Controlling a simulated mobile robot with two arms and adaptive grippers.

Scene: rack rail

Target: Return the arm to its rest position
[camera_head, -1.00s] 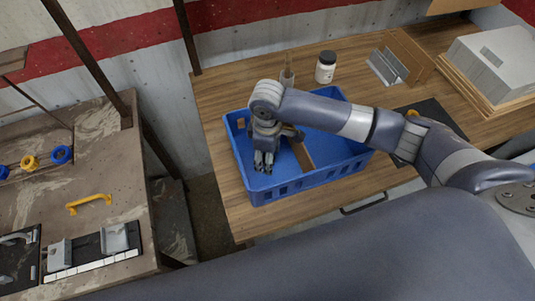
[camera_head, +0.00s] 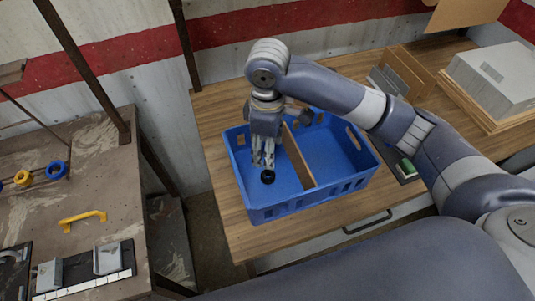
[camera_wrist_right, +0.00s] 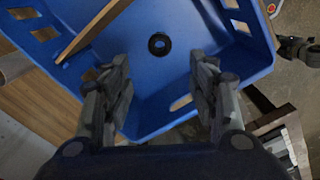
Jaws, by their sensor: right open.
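My right gripper (camera_head: 263,160) hangs pointing down above the left compartment of the blue crate (camera_head: 310,202). In the right wrist view its two fingers (camera_wrist_right: 160,75) are spread apart with nothing between them. A small black ring (camera_head: 267,177) lies on the crate floor below the fingers. It also shows in the right wrist view (camera_wrist_right: 159,44), apart from the fingertips. The right arm reaches in from the right, bent over the crate. My left gripper is not in view.
A wooden divider (camera_head: 299,158) splits the crate; its right compartment looks empty where visible. A grey box (camera_head: 495,75) and a metal bracket (camera_head: 388,80) stand on the wooden table (camera_head: 222,100). A side bench at left holds a yellow handle (camera_head: 82,218) and coloured rings (camera_head: 57,169).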

